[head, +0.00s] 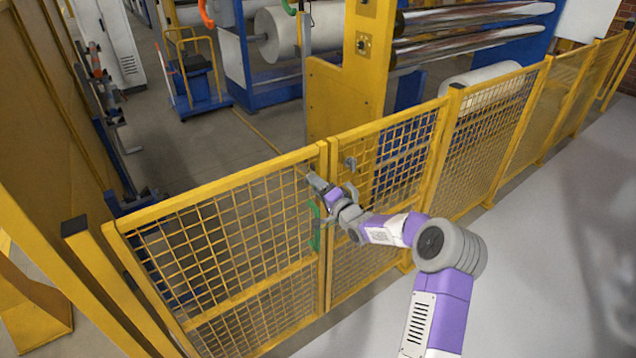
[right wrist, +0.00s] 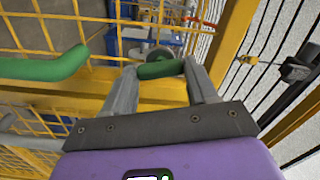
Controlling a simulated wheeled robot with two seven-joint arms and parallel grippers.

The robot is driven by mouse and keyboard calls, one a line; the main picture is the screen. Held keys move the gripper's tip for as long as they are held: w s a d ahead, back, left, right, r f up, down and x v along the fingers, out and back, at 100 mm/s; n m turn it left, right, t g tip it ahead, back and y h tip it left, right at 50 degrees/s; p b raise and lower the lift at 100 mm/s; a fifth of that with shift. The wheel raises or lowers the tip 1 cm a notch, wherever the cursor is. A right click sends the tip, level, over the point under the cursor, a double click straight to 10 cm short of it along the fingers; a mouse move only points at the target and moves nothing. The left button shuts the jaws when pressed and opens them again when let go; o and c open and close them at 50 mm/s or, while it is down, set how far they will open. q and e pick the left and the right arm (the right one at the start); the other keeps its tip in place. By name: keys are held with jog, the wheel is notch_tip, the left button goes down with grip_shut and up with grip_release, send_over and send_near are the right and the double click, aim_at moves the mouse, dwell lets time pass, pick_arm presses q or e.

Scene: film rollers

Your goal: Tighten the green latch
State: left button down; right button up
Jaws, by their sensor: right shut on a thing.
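The green latch shows in the right wrist view as a short green bar (right wrist: 160,69) between my fingertips. My right gripper (right wrist: 158,72) is shut on it, one finger at each side. In the head view my right gripper (head: 318,184) is at the gate post, where the two yellow mesh panels meet, and the held bar cannot be made out there. A longer green handle (right wrist: 45,68) lies to the left of my fingers in the right wrist view. A green part (head: 316,232) also shows on the gate below my gripper in the head view. My left gripper is not in view.
The yellow mesh fence (head: 487,128) runs to the back right and stands close against my right gripper. A grey fitting (head: 350,163) sits on the panel right of the post. Behind the fence are rollers and a yellow trolley (head: 195,72). The grey floor at right is clear.

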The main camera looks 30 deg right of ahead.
jog(key=shift+m+p, duration=0.5)
jog(key=shift+m, duration=0.8)
jog(key=o, duration=1.1)
jog(key=shift+c, duration=0.2)
jog(key=shift+s, duration=0.1)
jog(key=s, duration=0.7)
jog(key=shift+s+d, duration=0.2)
jog(key=shift+d, duration=0.05)
